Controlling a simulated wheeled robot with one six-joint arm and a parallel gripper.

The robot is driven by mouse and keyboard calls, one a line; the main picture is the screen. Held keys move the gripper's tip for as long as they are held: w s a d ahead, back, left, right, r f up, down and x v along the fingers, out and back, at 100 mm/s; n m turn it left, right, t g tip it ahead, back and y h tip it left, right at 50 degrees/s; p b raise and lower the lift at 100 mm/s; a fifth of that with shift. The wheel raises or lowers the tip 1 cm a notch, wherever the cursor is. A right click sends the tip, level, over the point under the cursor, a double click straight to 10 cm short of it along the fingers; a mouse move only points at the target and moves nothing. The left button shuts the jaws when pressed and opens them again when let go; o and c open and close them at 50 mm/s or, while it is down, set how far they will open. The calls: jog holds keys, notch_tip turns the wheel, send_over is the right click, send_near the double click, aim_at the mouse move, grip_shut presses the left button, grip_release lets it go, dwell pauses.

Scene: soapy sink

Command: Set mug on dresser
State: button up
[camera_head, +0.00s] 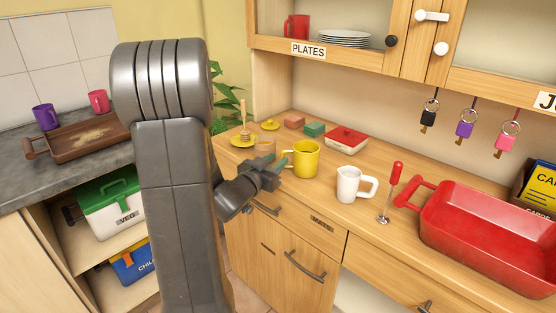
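A yellow mug (304,160) stands upright on the wooden dresser top (335,215), near its front edge, with its handle toward the left. My gripper (281,163) is at the handle side of this mug, with its fingertips at or very near the handle. I cannot tell whether the fingers touch or hold it. A white mug (348,184) stands upright on the dresser to the right, its handle toward the right. A purple mug (46,117) and a pink mug (99,101) are at the brown tray on the left counter. A red mug (297,28) is in the plates cupboard.
A red dish (346,139), green block (314,129) and yellow plate (244,139) lie behind. Keys (464,124) hang above. A little bare wood lies in front of the white mug.

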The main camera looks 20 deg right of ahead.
jog(key=v, duration=1)
jog(key=shift+s, duration=0.25)
jog(key=shift+a, duration=0.15)
